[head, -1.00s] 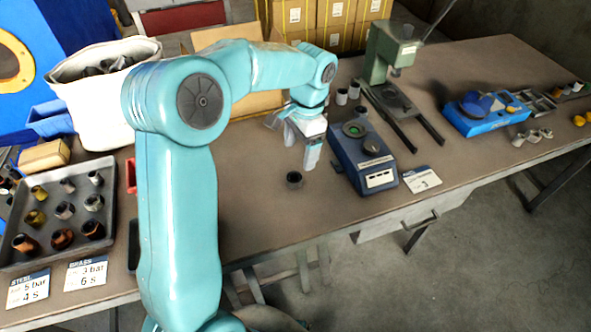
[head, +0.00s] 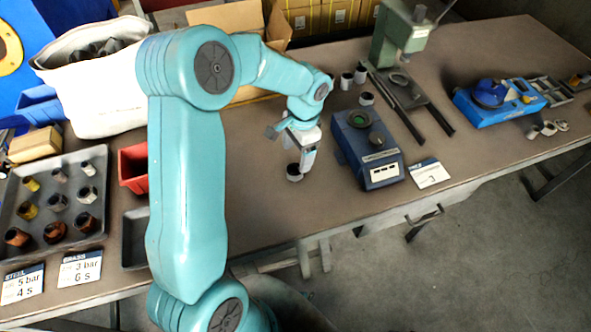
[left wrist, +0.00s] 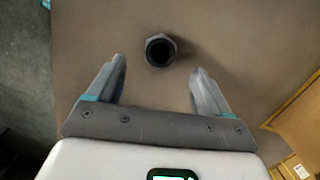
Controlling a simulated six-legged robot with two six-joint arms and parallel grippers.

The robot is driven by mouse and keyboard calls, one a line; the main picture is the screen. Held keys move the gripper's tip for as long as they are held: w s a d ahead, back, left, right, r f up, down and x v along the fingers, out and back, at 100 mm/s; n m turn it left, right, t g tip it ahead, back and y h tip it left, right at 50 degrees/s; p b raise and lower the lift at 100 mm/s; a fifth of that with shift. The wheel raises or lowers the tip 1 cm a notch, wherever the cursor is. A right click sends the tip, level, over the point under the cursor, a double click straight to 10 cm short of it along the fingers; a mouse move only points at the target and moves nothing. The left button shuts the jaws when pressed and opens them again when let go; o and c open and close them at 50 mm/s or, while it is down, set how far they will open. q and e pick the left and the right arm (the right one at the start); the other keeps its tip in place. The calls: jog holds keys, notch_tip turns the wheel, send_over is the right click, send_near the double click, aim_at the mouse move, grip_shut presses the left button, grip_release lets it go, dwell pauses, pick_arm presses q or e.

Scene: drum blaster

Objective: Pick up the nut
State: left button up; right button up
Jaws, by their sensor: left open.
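The nut (head: 294,172) is a small dark ring with a hollow centre, standing on the brown bench left of the blue device. In the left wrist view the nut (left wrist: 160,50) lies just beyond the fingertips, roughly centred between them. My left gripper (head: 303,160) points down right at the nut and partly overlaps it in the head view. In the left wrist view the left gripper (left wrist: 160,75) is open and empty, with bare bench between its fingers. I cannot tell whether a finger touches the nut. My right gripper is not in view.
The blue device (head: 368,150) with a green-ringed port stands close right of the nut. A green press (head: 400,40) is behind it. A grey tray (head: 20,225) of several nuts and a red bin (head: 132,165) are at left. Bench front of the nut is clear.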

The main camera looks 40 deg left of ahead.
aim_at(295, 166)
pick_arm(q)
jog(key=shift+s+f, duration=0.2)
jog(key=shift+f, duration=0.45)
notch_tip(295, 166, down, 5)
jog(key=shift+a+f, duration=0.1)
jog(key=c, duration=1.3)
